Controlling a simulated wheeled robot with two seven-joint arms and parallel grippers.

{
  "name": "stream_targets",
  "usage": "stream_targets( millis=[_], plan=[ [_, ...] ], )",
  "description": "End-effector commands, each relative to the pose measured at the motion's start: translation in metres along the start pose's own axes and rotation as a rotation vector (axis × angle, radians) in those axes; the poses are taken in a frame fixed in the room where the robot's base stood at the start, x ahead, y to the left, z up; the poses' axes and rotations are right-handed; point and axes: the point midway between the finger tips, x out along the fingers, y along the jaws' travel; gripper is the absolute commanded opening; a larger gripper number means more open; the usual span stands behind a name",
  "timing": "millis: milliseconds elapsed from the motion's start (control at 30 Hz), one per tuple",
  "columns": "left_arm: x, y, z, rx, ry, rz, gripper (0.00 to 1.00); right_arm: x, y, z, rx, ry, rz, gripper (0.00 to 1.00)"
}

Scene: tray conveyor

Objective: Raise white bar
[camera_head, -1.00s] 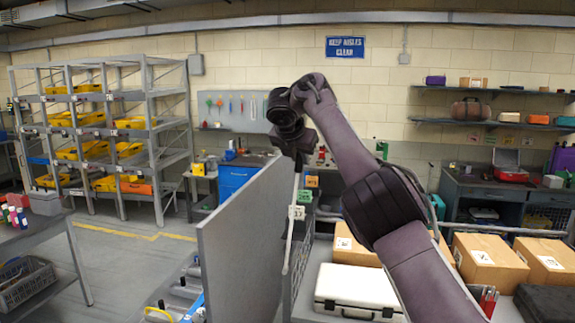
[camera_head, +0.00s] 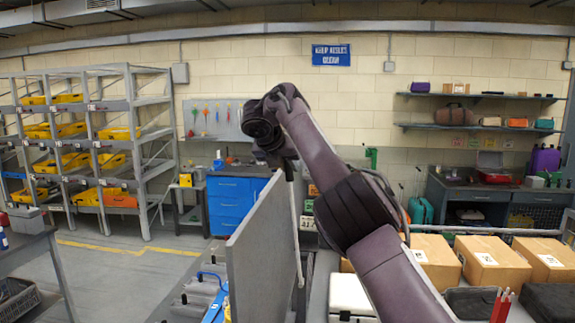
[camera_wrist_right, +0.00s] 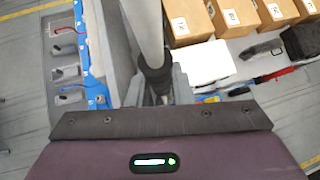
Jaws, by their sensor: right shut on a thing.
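The white bar (camera_head: 296,225) is a long thin pale rod in the head view. It hangs down from my right gripper, close to upright, along the right side of a grey panel. My right gripper (camera_head: 288,158) is shut around the bar's upper part, with its fingers small and partly hidden by the dark wrist. My left gripper is in neither view.
The upright grey panel (camera_head: 258,255) stands close left of the bar. Left of it are metal bins (camera_head: 192,295). Right are cardboard boxes (camera_head: 490,262) and a white case (camera_head: 350,295). Yellow-bin shelving (camera_head: 145,165) and a blue cabinet (camera_head: 232,200) stand behind.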

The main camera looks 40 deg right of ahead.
Motion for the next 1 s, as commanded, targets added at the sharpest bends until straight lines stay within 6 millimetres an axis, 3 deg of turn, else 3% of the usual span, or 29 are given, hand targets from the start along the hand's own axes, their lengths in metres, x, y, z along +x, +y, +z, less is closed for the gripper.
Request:
stream_targets(
  millis=[33,67,200,567,1000],
  plan=[
    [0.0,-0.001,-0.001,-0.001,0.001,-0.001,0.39,-0.001,0.001,0.0,-0.003,-0.003,0.003,0.0],
    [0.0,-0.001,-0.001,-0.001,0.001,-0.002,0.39,-0.001,0.002,0.0,-0.003,-0.003,0.003,0.24],
    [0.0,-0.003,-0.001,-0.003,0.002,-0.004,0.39,-0.001,0.001,0.0,-0.003,-0.002,0.003,0.41],
    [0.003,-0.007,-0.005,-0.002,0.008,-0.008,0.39,-0.007,0.002,-0.001,-0.002,-0.001,0.004,0.41],
    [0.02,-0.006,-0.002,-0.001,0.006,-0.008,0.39,-0.071,0.005,-0.001,-0.004,-0.001,0.003,0.41]
  ],
)
